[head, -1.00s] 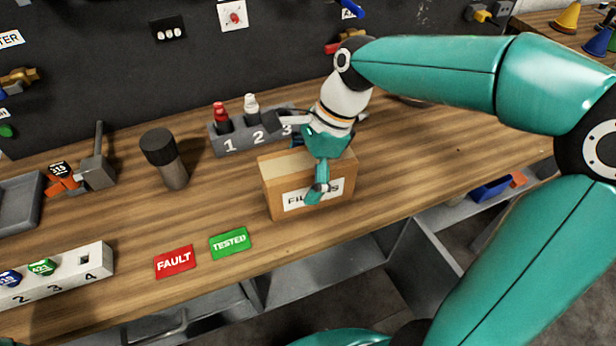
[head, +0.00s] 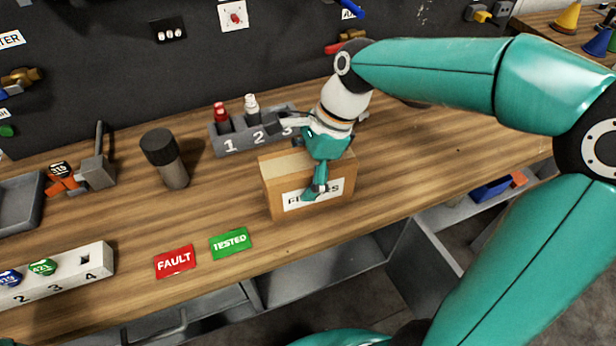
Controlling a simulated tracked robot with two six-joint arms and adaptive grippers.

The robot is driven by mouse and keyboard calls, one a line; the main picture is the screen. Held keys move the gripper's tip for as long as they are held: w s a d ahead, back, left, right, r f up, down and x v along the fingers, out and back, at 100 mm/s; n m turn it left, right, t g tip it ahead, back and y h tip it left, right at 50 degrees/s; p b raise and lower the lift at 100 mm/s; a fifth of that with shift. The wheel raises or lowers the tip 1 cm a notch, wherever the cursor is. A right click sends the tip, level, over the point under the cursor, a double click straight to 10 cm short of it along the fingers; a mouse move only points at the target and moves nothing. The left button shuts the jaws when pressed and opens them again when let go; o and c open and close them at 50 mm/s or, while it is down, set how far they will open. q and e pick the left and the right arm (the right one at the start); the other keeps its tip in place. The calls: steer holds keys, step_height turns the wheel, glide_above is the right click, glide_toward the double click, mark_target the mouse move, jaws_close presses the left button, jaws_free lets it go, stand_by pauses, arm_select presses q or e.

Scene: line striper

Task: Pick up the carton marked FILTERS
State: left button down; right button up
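The carton marked FILTERS (head: 281,183) is a brown box with a white label on its front, resting on the wooden bench. My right gripper (head: 316,182) reaches down over the carton from above. One finger lies in front of the label and hides its middle letters. The other finger's contact with the carton is hidden, so I cannot tell whether the grip is closed on it. My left gripper is not in view.
Behind the carton is a grey numbered rack (head: 228,143) with a red-capped and a white-capped bottle. A dark-topped cylinder (head: 165,160) stands to the left. FAULT (head: 175,261) and TESTED (head: 230,243) cards lie in front. The bench to the right is clear.

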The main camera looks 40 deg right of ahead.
steer(key=shift+s+f, duration=0.1)
steer(key=shift+f, duration=0.05)
steer(key=c, duration=0.5)
steer(key=shift+o, duration=0.2)
